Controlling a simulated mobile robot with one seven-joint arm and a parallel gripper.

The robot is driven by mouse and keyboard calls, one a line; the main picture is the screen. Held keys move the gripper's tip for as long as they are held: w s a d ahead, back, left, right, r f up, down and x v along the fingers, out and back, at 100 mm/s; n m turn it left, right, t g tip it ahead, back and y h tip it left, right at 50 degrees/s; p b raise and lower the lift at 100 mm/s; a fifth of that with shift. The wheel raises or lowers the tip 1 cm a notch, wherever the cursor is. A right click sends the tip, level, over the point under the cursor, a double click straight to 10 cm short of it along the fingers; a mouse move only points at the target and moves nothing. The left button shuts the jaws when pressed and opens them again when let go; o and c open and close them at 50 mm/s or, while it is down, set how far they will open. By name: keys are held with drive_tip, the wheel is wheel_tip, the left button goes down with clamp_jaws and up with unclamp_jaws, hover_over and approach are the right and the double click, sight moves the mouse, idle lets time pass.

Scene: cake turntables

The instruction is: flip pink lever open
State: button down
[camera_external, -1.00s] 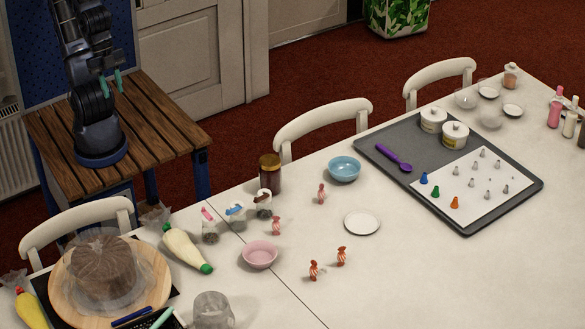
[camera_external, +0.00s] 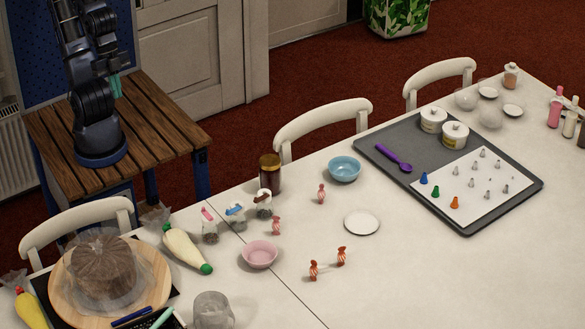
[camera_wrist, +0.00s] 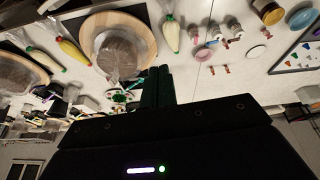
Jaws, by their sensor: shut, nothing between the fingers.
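A small clear jar with a pink lever (camera_external: 207,213) on its top stands upright on the white table, left of the jar with a blue lever (camera_external: 236,209) and the jar with a brown lever (camera_external: 264,195). The pink lever is too small to tell its angle. The row of jars also shows small at the top of the wrist view. My gripper (camera_external: 116,85) is over the wooden stand, far from the jars. Its teal fingers are shut and empty; they look dark green in the wrist view (camera_wrist: 158,87).
A piping bag (camera_external: 187,249) and a pink bowl (camera_external: 260,254) lie near the jars. A tall brown jar (camera_external: 270,172) stands behind them. A wrapped cake (camera_external: 103,270) on a round board is at the left. A white chair (camera_external: 75,225) stands between my stand and the table.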

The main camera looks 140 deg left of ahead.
drive_tip(key=w+a+f+n+g, duration=0.2)
drive_tip(key=w+a+f+n, duration=0.15)
drive_tip(key=w, duration=0.55)
drive_tip(key=n+g+h, duration=0.2)
drive_tip(key=n+h, duration=0.1)
drive_tip(key=n, duration=0.5)
hover_over(207, 213)
drive_tip(key=s+a, duration=0.2)
drive_tip(key=a, duration=0.1)
wheel_tip(207, 213, down, 12)
drive_tip(key=w+a+f+n+h, duration=0.1)
drive_tip(key=w+a+f+n, duration=0.1)
drive_tip(key=a+f, duration=0.5)
wheel_tip(207, 213, down, 3)
drive_tip(key=shift+r+n+g, duration=0.15)
drive_tip(key=shift+n+g, duration=0.25)
drive_tip(key=shift+n, duration=0.45)
drive_tip(key=s+d+f, duration=0.1)
drive_tip(key=d+f, duration=0.6)
drive_tip(key=f, duration=0.2)
drive_tip(key=shift+d+f, duration=0.15)
drive_tip(key=shift+d, duration=0.1)
